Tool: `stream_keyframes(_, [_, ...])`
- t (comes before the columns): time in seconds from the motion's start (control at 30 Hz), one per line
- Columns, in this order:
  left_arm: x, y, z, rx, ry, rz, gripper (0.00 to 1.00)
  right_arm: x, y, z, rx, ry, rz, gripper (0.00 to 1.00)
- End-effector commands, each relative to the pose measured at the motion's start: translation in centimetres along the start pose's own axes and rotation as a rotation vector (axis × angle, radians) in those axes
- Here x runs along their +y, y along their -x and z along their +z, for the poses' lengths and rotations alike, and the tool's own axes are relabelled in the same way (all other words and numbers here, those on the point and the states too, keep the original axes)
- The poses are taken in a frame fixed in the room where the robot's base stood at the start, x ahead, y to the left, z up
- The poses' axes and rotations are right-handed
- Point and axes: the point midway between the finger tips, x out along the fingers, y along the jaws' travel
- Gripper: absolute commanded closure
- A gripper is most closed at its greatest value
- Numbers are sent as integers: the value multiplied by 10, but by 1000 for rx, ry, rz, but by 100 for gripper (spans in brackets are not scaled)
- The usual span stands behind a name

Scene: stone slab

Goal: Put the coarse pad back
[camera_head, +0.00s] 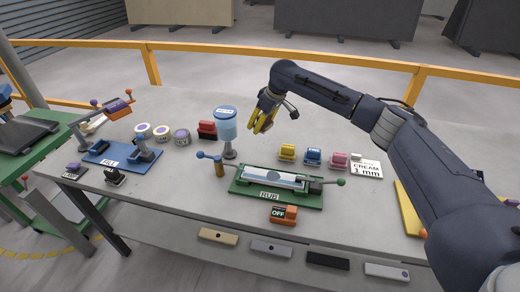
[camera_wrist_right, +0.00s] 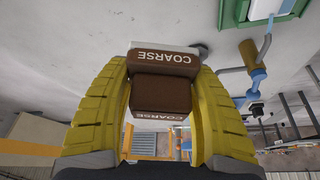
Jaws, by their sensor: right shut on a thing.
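The coarse pad (camera_wrist_right: 163,82) is a brown block with a pale layer along one edge, marked COARSE, in the right wrist view. My right gripper (camera_wrist_right: 163,88) is shut on it, with a yellow finger on each side. In the head view my right gripper (camera_head: 263,121) is above the rear middle of the stone bench, right of a blue-topped dispenser (camera_head: 226,126). The pad cannot be made out there. Yellow (camera_head: 287,152), blue (camera_head: 313,156) and pink (camera_head: 338,160) blocks stand in a row, right of and nearer than the gripper. My left gripper is not in view.
A green RUB board (camera_head: 249,190) with a clamped strip lies at front centre, an orange OFF block (camera_head: 284,214) before it. A red block (camera_head: 207,129) and round tins stand left of the dispenser. A blue fixture (camera_head: 108,155) is further left. A CREAM card (camera_head: 369,170) lies right.

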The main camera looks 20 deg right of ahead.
Motion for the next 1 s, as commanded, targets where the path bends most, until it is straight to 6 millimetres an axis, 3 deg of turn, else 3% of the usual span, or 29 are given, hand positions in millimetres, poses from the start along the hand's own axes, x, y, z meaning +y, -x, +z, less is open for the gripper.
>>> stream_keyframes(0.1, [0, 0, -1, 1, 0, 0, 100, 0, -26, 11, -3, -1, -1, 71])
stream_keyframes(0.33, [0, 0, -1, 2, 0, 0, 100, -1, -62, 26, 0, 1, -1, 71])
stream_keyframes(0.77, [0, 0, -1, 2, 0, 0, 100, -1, -84, 35, -1, 2, -1, 71])
stream_keyframes(1.0, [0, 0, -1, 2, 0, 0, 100, 0, -110, 46, -1, 0, -1, 71])
